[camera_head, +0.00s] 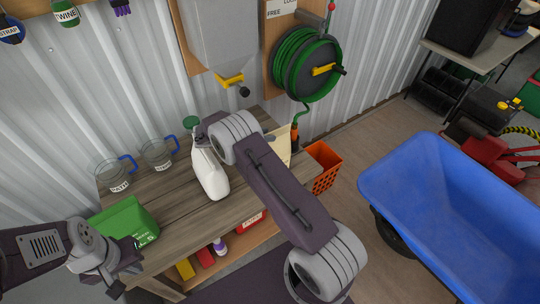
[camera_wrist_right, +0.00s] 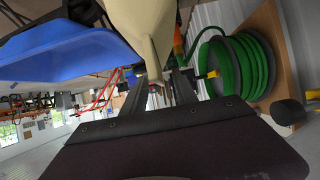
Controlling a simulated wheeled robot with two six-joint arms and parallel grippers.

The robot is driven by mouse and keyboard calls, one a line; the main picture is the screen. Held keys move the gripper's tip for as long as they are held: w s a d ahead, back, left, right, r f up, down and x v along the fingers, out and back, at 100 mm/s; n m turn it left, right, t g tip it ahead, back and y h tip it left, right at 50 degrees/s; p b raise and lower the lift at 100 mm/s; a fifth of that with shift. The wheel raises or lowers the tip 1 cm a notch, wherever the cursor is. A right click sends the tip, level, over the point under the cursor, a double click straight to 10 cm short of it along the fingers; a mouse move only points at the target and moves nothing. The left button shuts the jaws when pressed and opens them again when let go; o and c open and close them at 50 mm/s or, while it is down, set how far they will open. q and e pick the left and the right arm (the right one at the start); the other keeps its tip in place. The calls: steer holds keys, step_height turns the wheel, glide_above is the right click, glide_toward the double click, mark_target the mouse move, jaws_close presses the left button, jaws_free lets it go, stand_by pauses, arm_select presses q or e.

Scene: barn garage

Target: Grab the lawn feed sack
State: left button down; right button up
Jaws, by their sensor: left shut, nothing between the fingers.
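A green sack (camera_head: 122,217), its label partly hidden, stands on the left front of the wooden bench in the head view. I take it as the lawn feed sack. My left gripper (camera_head: 126,266) is beside its front lower side, shut and empty. I cannot tell if it touches the sack. My right arm crosses the middle of the bench and hides its gripper in the head view. In the right wrist view my right gripper (camera_wrist_right: 160,88) has its fingers either side of the narrow end of a cream funnel-like object (camera_wrist_right: 143,22). Whether they grip it is unclear.
A white jug (camera_head: 209,172) and two clear measuring jugs (camera_head: 157,155) stand on the bench (camera_head: 180,208). An orange basket (camera_head: 322,166) is at its right end. A blue wheelbarrow (camera_head: 440,190) stands to the right. A green hose reel (camera_head: 306,64) hangs on the wall.

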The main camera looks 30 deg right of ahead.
steer(key=shift+d+f, duration=0.3)
steer(key=shift+d, duration=0.2)
steer(key=shift+a, duration=0.1)
jaws_close()
stand_by(0.8)
steer(key=shift+w+r, duration=0.1)
steer(key=shift+r, duration=0.1)
